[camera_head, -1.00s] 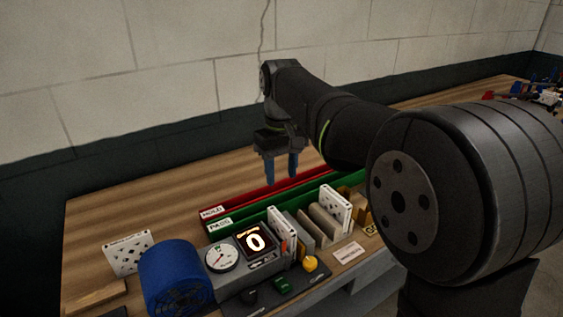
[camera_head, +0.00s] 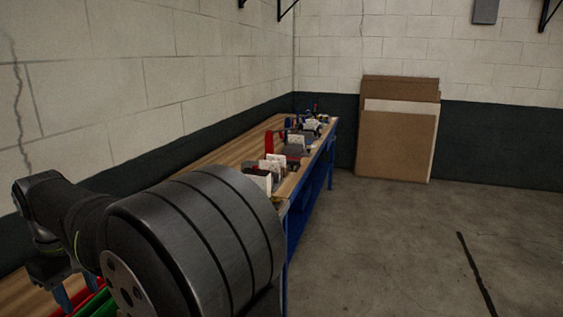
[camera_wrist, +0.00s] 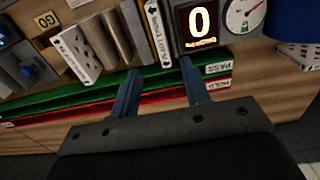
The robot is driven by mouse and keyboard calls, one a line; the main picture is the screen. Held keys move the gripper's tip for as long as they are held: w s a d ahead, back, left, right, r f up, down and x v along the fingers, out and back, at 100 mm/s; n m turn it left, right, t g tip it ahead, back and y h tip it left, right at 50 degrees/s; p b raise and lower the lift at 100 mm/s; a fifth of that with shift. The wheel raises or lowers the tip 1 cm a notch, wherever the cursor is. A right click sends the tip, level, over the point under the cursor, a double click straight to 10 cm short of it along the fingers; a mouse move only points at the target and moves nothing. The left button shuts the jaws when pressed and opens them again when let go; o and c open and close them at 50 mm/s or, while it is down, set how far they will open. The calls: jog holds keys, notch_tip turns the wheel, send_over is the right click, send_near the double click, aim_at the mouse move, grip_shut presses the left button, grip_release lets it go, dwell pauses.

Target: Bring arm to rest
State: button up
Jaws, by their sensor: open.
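My gripper (camera_head: 77,290) is at the lower left of the head view, partly cut off by the frame and my arm. Its two blue fingers also show in the wrist view (camera_wrist: 160,70), apart with nothing between them. They reach over the green PASS tray (camera_wrist: 75,103) and the red HOLD tray (camera_wrist: 160,98). Both trays look empty where they show. Beyond the fingertips, a white filter box (camera_wrist: 77,55) and another white box (camera_wrist: 156,35) stand among grey and tan ones.
A lit display reading 0 (camera_wrist: 200,22) and a dial gauge (camera_wrist: 243,15) sit at the upper right of the wrist view, near a blue cylinder (camera_wrist: 298,57). The bench (camera_head: 228,150) runs along the wall with more items farther off. Cardboard sheets (camera_head: 395,148) lean on the far wall; the floor (camera_head: 400,250) is mostly clear.

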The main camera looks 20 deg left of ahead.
notch_tip(320, 180, down, 12)
jog(key=shift+f, duration=0.15)
dwell(0.5)
notch_tip(320, 180, up, 18)
jog(key=f, duration=1.8)
jog(key=shift+s, duration=0.35)
notch_tip(320, 180, up, 17)
jog(key=w+d+f+m+g+y, duration=0.1)
jog(key=w+d+f+m, duration=0.5)
jog(key=w, duration=0.3)
jog(key=shift+w+d+f+m, duration=0.35)
jog(key=shift+w+f+m, duration=0.1)
jog(key=shift+m, duration=0.25)
